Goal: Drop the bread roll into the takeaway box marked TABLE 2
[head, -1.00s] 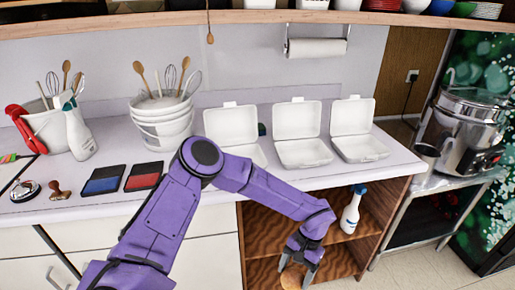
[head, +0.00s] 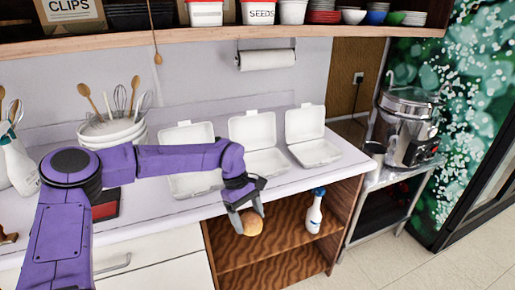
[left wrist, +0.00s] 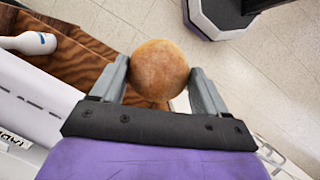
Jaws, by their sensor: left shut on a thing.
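My left gripper (head: 247,216) is shut on the round brown bread roll (head: 251,226), holding it in front of the counter's front edge, below the counter top. The left wrist view also shows the roll (left wrist: 159,70) between the two fingers. Three open white takeaway boxes stand in a row on the counter: a left box (head: 196,182), a middle box (head: 266,162) and a right box (head: 316,152). My left arm hides part of the left and middle boxes. I cannot read any TABLE 2 mark on them. My right gripper is not in view.
Nested white bowls with utensils (head: 113,131) stand at the left. A steel pot (head: 408,120) stands on a side table at the right.

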